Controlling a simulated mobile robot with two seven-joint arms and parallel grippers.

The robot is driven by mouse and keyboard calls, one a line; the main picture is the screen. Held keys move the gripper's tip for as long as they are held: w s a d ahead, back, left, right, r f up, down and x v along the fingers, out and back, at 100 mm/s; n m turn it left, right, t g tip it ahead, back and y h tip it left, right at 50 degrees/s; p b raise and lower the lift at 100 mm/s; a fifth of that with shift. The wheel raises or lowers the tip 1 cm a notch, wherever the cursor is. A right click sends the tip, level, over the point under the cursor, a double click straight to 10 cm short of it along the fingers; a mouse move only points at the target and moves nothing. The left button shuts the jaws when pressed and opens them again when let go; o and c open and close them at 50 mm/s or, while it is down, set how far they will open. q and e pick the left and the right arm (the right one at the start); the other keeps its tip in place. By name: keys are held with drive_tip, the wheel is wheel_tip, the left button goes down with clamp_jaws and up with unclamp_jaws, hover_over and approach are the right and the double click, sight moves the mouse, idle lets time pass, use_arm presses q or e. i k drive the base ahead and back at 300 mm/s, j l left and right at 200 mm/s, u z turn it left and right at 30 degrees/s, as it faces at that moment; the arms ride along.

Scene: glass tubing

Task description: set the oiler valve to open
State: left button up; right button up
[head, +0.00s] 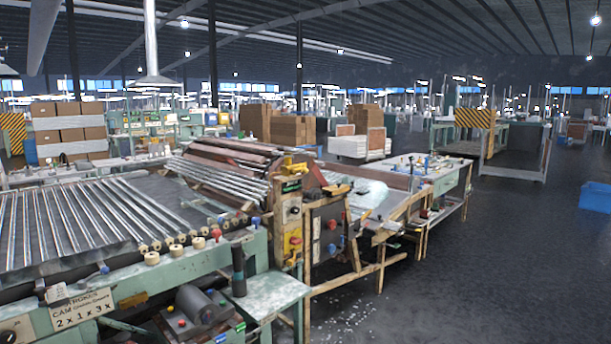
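Neither of my grippers is in view. I cannot tell for certain which part is the oiler valve or how it is set. A green roller machine (150,272) fills the left front. Small red (216,233) and blue (104,268) knobs sit along its edge. An upright dark cylinder (238,272) stands on a green ledge at its right end. Below is a grey motor-like unit (197,308) with small coloured knobs beside it. A worn upright panel (291,222) with yellow and red parts stands behind the ledge.
A wooden-legged bench (395,222) extends behind the panel. White bits litter the floor near it. Open dark floor (490,270) lies to the right, with a blue bin (595,196) at the far right. Cardboard boxes (293,130) are stacked farther back.

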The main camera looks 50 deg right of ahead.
sight(293, 171)
drive_tip(key=z, duration=1.45)
drive_tip(key=i+l+u, duration=0.15)
drive_tip(key=i, duration=0.35)
